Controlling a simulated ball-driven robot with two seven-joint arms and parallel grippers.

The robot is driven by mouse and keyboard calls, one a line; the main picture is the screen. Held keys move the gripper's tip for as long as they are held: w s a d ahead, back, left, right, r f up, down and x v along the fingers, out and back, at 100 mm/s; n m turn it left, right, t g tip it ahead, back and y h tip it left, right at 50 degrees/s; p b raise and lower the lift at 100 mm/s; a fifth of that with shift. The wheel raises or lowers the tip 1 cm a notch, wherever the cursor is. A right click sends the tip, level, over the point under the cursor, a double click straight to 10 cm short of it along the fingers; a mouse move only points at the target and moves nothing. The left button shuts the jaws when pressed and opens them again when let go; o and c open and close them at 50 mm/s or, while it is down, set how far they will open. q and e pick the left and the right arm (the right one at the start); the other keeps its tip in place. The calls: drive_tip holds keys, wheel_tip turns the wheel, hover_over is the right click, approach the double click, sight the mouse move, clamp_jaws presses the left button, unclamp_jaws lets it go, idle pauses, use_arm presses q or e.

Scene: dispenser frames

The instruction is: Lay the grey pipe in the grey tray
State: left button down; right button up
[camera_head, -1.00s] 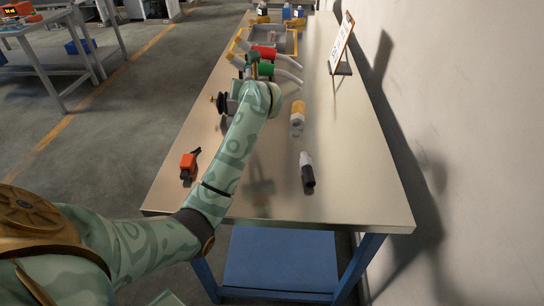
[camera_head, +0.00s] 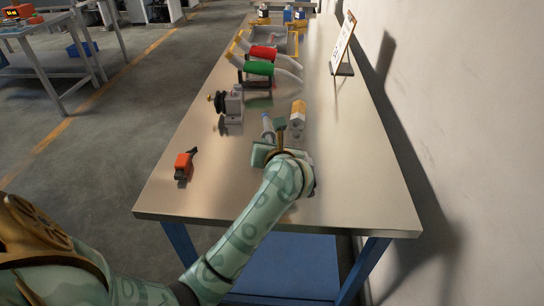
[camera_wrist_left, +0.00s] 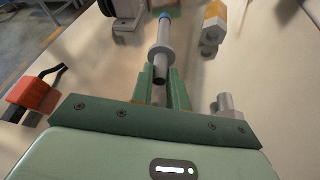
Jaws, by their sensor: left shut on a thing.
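The grey pipe (camera_head: 267,126) has a blue end and a dark open near end. It is in my left gripper (camera_head: 279,136), over the front middle of the bench. In the left wrist view my left gripper (camera_wrist_left: 164,88) is shut on the pipe (camera_wrist_left: 162,52), which points away from the hand. I cannot tell how high the pipe is above the bench. The grey tray (camera_head: 285,43), with yellow corners, lies far back on the bench, partly hidden behind the red and green rolls. My right gripper is not in view.
Red (camera_head: 263,53) and green (camera_head: 259,68) rolls on curved grey frames stand before the tray. A grey-black device (camera_head: 234,104), an orange-capped piece (camera_head: 298,112) and an orange-red tool (camera_head: 184,165) lie nearer. A sign (camera_head: 343,45) stands at right.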

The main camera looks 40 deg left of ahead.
use_arm(q)
drive_tip(key=shift+d+f+b, duration=0.1)
drive_tip(key=shift+f+b, duration=0.4)
drive_tip(key=shift+f, duration=1)
drive_tip(key=shift+f, duration=0.1)
drive_tip(key=c, duration=1.4)
unclamp_jaws()
drive_tip(key=shift+o, duration=0.2)
